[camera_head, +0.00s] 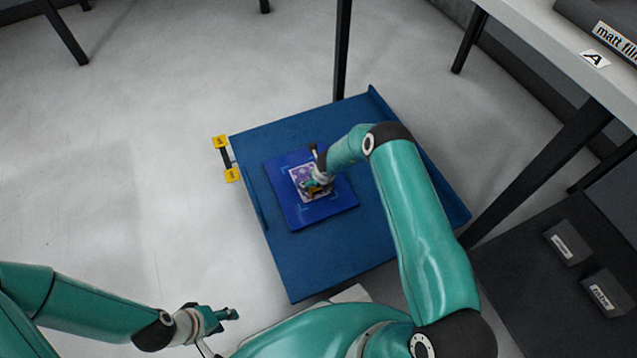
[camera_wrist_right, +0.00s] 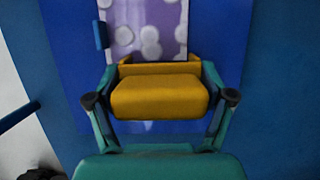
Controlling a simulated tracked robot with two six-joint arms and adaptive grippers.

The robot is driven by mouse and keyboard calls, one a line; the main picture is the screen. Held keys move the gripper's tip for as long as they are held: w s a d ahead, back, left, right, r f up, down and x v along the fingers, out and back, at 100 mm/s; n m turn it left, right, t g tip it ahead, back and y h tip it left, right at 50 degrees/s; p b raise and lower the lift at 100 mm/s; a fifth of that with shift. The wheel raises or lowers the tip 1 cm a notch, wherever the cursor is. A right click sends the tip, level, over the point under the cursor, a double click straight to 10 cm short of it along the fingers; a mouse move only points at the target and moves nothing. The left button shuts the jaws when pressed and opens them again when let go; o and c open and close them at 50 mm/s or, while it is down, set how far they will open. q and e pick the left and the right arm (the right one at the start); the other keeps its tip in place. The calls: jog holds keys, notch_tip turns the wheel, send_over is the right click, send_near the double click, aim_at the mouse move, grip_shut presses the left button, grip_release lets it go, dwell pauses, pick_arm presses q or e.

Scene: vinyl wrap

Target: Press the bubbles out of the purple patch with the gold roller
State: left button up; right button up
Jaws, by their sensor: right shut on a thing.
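The purple patch (camera_head: 298,173) with pale round bubbles lies on a bright blue panel (camera_head: 297,219). In the right wrist view several whitish bubbles show on the patch (camera_wrist_right: 143,14). My right gripper (camera_head: 318,184) is over the patch and hides part of it. In the right wrist view my right gripper (camera_wrist_right: 160,98) is shut on the gold roller (camera_wrist_right: 160,97), which lies across the near end of the visible patch. I cannot tell whether the roller touches it. My left gripper (camera_head: 230,315) is low at the left, away from the panel; its finger opening is unclear.
The panel rests on a dark blue cart top (camera_head: 310,272) with a raised right edge. A handle with yellow ends (camera_head: 226,160) sticks out at its left. A white table (camera_head: 560,45) stands at the upper right. Dark boxes (camera_head: 570,243) with labels sit at the right. The left floor is clear.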

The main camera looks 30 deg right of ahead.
jog(key=shift+w+d+f+b, duration=0.15)
jog(key=shift+w+b, duration=0.25)
jog(key=shift+b, duration=0.45)
jog(key=shift+w+b, duration=0.65)
jog(key=shift+b, duration=0.6)
jog(key=shift+w+b, duration=0.7)
jog(key=shift+b, duration=0.05)
jog(key=shift+w+b, duration=0.3)
jog(key=shift+w, duration=0.1)
